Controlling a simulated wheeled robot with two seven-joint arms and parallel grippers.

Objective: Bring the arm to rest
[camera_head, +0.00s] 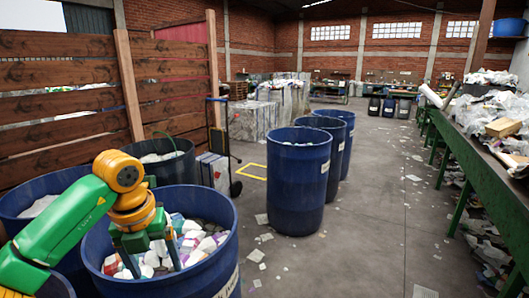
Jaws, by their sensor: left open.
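My left arm comes in from the lower left, green with orange joints. My left gripper (150,262) points down into the near blue barrel (222,270), with its green fingers apart at the level of the contents. The barrel is filled with cartons and bottles (200,238) in white, red and blue. Whether the fingertips touch these items I cannot tell. My right gripper is not in view.
More blue barrels stand at the left and one dark barrel (172,168) behind. Several blue barrels (298,185) stand in mid-floor. A green-framed sorting belt (470,150) heaped with waste runs along the right. The concrete floor (370,220) between is mostly free, with scattered scraps.

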